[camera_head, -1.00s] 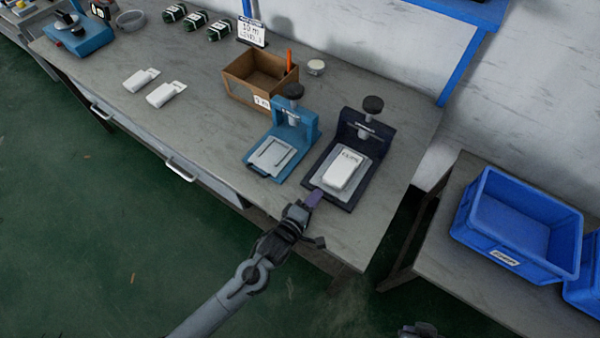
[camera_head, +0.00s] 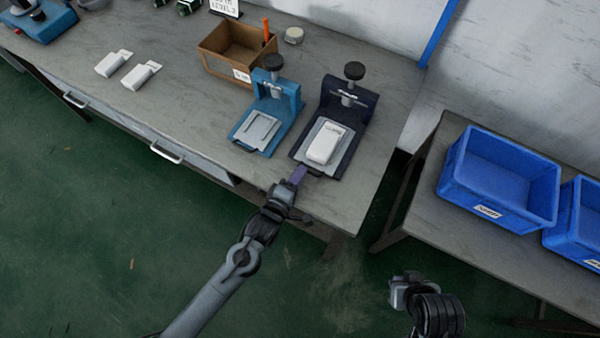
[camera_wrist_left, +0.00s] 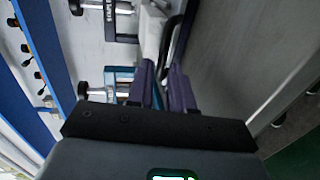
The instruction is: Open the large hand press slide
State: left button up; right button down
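The large hand press is dark navy (camera_head: 345,105), with a black knob on top and a white block (camera_head: 324,143) on its pale slide plate (camera_head: 312,157). The slide's black front handle (camera_wrist_left: 174,38) shows in the left wrist view. My left gripper (camera_head: 299,174) is at the press's front edge, its purple fingers pointing at the handle. In the left wrist view its fingertips (camera_wrist_left: 163,72) are a narrow gap apart, with the handle's end at that gap; whether they grip it is unclear. My right gripper (camera_head: 400,290) hangs over the floor, away from the presses; its fingers are not distinguishable.
A smaller blue press (camera_head: 270,112) stands close to the left. A cardboard box (camera_head: 236,55) is behind it, with white packs (camera_head: 141,75) farther left. Blue crates (camera_head: 498,180) stand on the right table. The bench's front right corner is clear.

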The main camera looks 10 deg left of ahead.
pick_arm(q)
jog(key=p+v, duration=0.1)
jog(key=v, duration=0.9)
jog(key=shift+p, duration=0.3)
